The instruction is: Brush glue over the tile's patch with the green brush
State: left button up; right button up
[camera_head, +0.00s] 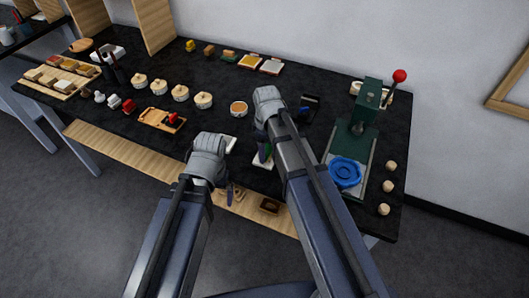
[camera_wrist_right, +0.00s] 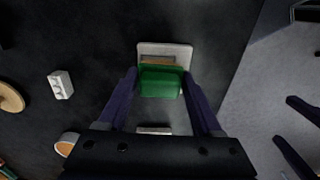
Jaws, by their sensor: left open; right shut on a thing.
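My right gripper (camera_wrist_right: 160,88) is shut on the green brush (camera_wrist_right: 161,80), which sits between its two fingers. In the head view this gripper (camera_head: 264,150) is partly hidden by its own arm, with a bit of green showing. The pale tile (camera_wrist_right: 178,48) lies on the black table just beyond the brush, with a tan-brown patch (camera_wrist_right: 156,61) partly covered by it. I cannot tell whether the bristles touch the patch. The tile's pale edge (camera_head: 261,164) shows below the gripper in the head view. My left gripper (camera_head: 228,194) is open and empty near the table's front edge.
A small bowl with orange content (camera_head: 238,109) stands behind the tile. Another pale piece (camera_head: 231,144) lies left of it. A green press (camera_head: 368,105) and blue ring-shaped dish (camera_head: 345,172) stand at right. Several round lidded pots (camera_head: 203,101) stand at left.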

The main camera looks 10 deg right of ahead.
jog(key=shift+w+d, duration=0.65)
jog(key=shift+w, duration=0.35)
jog(key=shift+r+p, duration=0.4)
jog(key=shift+p, duration=0.1)
notch_tip(320, 180, up, 5)
jog(key=p, duration=0.5)
notch_tip(320, 180, up, 3)
jog(key=p, duration=0.3)
